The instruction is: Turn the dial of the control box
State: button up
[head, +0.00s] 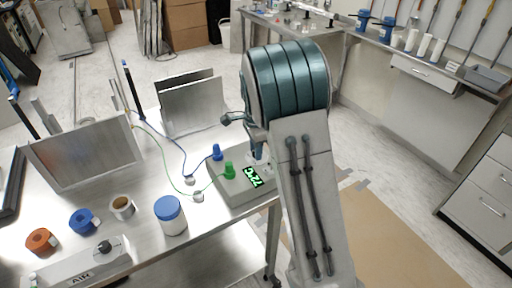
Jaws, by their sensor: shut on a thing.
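The control box (228,196) is a pale grey box on the steel bench, right of centre. Its lit green display (253,177) reads about 72°C. A blue connector (216,152) and a green connector (229,170) stand on its left side, with thin wires running left. My gripper (259,157) is down at the box's back right, partly covered by my own arm. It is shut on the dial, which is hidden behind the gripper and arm. I cannot see how far the dial is turned.
A white jar with a blue lid (171,215) stands left of the box. Tape rolls (84,221) and a box marked AIR (82,268) lie further left. Upright metal plates (193,106) stand behind. Bare steel shows at the bench's front.

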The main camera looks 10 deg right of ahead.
dwell(0.4)
jog(key=o, duration=1)
notch_tip(320, 180, up, 14)
